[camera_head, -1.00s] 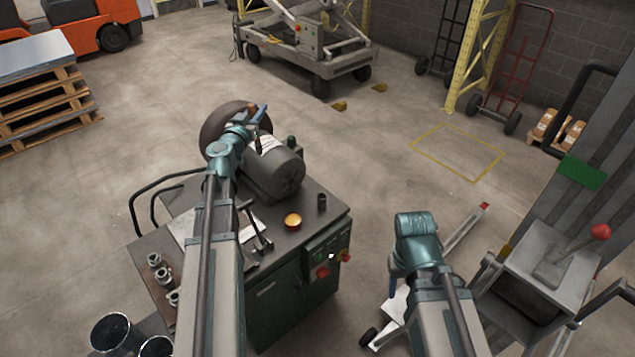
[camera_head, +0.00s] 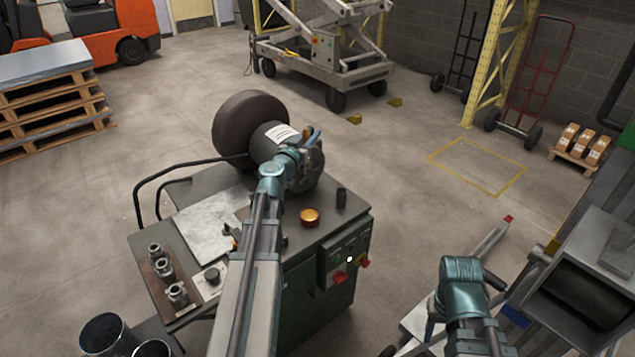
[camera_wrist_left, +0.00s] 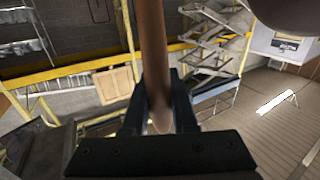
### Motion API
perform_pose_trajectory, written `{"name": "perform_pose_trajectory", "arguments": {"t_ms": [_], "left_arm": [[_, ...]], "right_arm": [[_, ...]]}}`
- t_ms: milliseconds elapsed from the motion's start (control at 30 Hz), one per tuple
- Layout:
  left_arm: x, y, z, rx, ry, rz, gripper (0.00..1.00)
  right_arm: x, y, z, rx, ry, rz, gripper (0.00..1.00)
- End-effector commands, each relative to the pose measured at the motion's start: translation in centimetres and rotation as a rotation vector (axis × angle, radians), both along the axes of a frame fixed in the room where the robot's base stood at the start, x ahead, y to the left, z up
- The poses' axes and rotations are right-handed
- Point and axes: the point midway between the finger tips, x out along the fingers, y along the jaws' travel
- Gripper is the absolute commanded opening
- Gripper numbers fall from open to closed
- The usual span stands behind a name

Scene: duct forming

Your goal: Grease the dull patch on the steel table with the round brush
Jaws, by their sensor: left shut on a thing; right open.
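My left gripper (camera_head: 312,138) is above the far right part of the steel table, in front of the grey motor drum. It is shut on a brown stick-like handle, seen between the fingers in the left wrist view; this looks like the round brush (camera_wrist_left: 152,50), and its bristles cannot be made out. A pale, dull patch (camera_head: 207,222) lies on the left of the steel table (camera_head: 170,190); my left arm is to its right. My right gripper (camera_head: 432,325) is low, right of the table; its fingers are mostly hidden by my wrist, and it is open.
A round amber thing (camera_head: 310,217) and a dark cup (camera_head: 341,198) stand on the table's right. Metal fittings (camera_head: 176,292) stand at its left front. A grey motor (camera_head: 290,150) with a brown wheel is at the back. Dark buckets (camera_head: 103,335) stand at the front left.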

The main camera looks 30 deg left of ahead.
Motion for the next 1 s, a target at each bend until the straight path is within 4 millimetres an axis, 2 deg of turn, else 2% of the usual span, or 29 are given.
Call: {"name": "perform_pose_trajectory", "arguments": {"t_ms": [33,100,200,333,500,800,1000], "left_arm": [[0.0,0.0,-3.4,0.0,0.0,0.0,0.0],[0.0,0.0,-5.3,0.0,0.0,0.0,0.0],[0.0,0.0,-7.7,0.0,0.0,0.0,0.0],[0.0,0.0,-9.8,0.0,0.0,0.0,0.0],[0.0,0.0,-10.9,0.0,0.0,-0.001,0.0],[1.1,0.2,-11.3,0.03,0.001,-0.069,0.0],[1.0,0.0,-11.5,0.032,0.001,-0.075,0.0]], "right_arm": [[0.0,0.0,-3.4,0.0,0.0,0.001,0.5],[0.0,0.0,-5.3,0.0,0.0,0.001,0.5],[0.0,0.0,-7.7,0.0,0.0,0.002,0.5],[0.0,0.0,-9.8,-0.001,0.0,0.002,0.5],[0.0,0.0,-10.9,-0.001,0.0,0.003,0.5],[0.0,0.0,-11.3,-0.001,0.0,0.003,0.5],[0.0,0.0,-11.5,-0.001,0.0,0.003,0.5]]}}
